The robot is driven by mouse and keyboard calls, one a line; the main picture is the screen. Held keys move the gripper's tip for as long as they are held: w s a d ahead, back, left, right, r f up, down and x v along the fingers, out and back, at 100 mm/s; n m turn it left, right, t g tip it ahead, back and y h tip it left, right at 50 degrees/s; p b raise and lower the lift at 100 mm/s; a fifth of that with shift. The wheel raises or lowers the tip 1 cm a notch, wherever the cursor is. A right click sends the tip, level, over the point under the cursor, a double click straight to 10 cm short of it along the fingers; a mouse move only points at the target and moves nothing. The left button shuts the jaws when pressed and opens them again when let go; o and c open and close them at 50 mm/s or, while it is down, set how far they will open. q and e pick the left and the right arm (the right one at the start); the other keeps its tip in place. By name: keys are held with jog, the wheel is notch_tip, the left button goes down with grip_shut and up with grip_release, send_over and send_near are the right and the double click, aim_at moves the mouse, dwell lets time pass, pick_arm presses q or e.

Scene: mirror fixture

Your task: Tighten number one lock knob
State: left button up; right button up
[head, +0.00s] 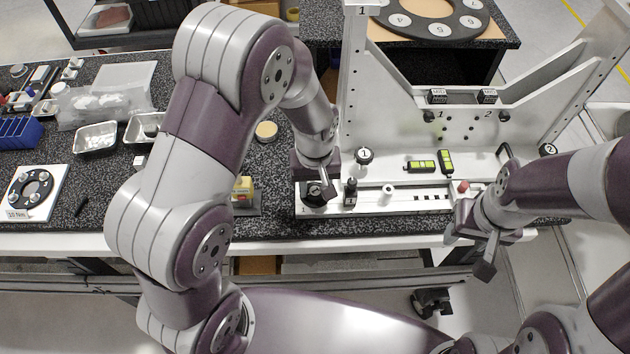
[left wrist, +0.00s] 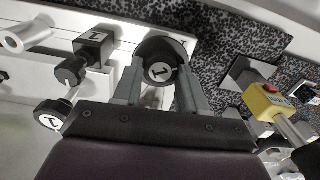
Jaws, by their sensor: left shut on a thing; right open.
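A black round knob with a white "1" label (left wrist: 160,70) sits between my left fingers in the left wrist view. My left gripper (left wrist: 158,92) is shut on it, one finger at each side. In the head view my left gripper (head: 317,193) points down at the left end of the fixture's base rail (head: 415,200), and mostly hides this knob. A second round knob labelled 1 (head: 364,156) stands to its right; it also shows in the left wrist view (left wrist: 50,115). My right gripper (head: 472,243) is open and empty in front of the fixture's right part.
A black block with a small knob (head: 350,192) stands just right of my left gripper. A yellow box (head: 243,188) is at its left. Spirit levels (head: 422,166) and a white cylinder (head: 387,191) are further right. Metal trays (head: 96,138) lie far left.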

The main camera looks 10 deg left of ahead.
pick_arm(q)
jog(key=m, duration=0.3)
jog(key=m+p, duration=0.1)
jog(key=m, duration=0.2)
jog(key=shift+w+d+r+m, duration=0.1)
jog(key=shift+w+r+m, duration=0.1)
jog(key=shift+m, duration=0.1)
jog(key=m+p, duration=0.1)
jog(key=m, duration=0.4)
jog(key=m+p, duration=0.1)
jog(key=m, duration=0.4)
jog(key=shift+d+m, duration=0.1)
jog(key=shift+m, duration=0.3)
jog(key=m+p, duration=0.1)
jog(key=m, duration=0.5)
jog(key=shift+s, duration=0.15)
jog(key=o, duration=0.9)
jog(key=shift+o, duration=0.8)
jog(key=shift+s+f, duration=0.1)
